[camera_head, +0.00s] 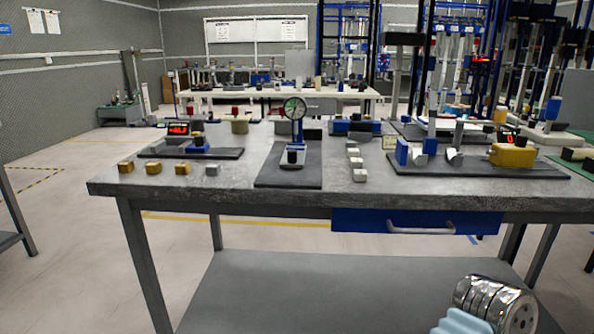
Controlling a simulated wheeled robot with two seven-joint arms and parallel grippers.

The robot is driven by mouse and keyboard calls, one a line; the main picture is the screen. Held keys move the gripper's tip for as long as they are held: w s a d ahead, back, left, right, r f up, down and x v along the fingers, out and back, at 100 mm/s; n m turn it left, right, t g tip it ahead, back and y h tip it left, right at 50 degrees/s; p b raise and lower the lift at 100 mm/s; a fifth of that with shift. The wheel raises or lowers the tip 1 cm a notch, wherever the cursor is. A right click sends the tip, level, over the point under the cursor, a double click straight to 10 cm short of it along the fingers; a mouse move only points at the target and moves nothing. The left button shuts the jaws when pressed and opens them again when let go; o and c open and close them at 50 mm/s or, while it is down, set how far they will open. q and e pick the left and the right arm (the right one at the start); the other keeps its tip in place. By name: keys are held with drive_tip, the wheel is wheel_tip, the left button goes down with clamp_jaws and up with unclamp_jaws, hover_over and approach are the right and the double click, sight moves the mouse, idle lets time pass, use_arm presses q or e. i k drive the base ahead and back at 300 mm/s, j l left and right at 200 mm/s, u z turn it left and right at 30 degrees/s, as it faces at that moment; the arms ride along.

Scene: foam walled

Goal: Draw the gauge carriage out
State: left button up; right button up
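A round dial gauge (295,108) with a pale face stands on a blue post near the middle of the grey bench. A blue drawer (360,220) with a grey bar handle (421,228) sits under the bench top, right of centre, and looks shut. I cannot tell which part is the gauge carriage. Neither gripper is in view. A silver and light blue part at the bottom right looks like part of my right arm; no fingertips show.
The grey bench (225,195) also holds a red-display instrument (178,130) at left, several small blocks, and a yellow-bodied fixture (511,155) on a dark plate at right. A lower shelf (330,290) is bare. Open floor shows at left.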

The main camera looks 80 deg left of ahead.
sight(293, 156)
drive_tip(key=j+u, duration=0.1)
drive_tip(key=u, duration=0.35)
drive_tip(key=i+j+u, duration=0.1)
drive_tip(key=u, duration=0.35)
drive_tip(key=i+u, duration=0.1)
drive_tip(key=u, duration=0.4)
drive_tip(key=i+u, duration=0.1)
drive_tip(key=u, duration=0.35)
drive_tip(key=i+u, duration=0.1)
drive_tip(key=u, duration=0.35)
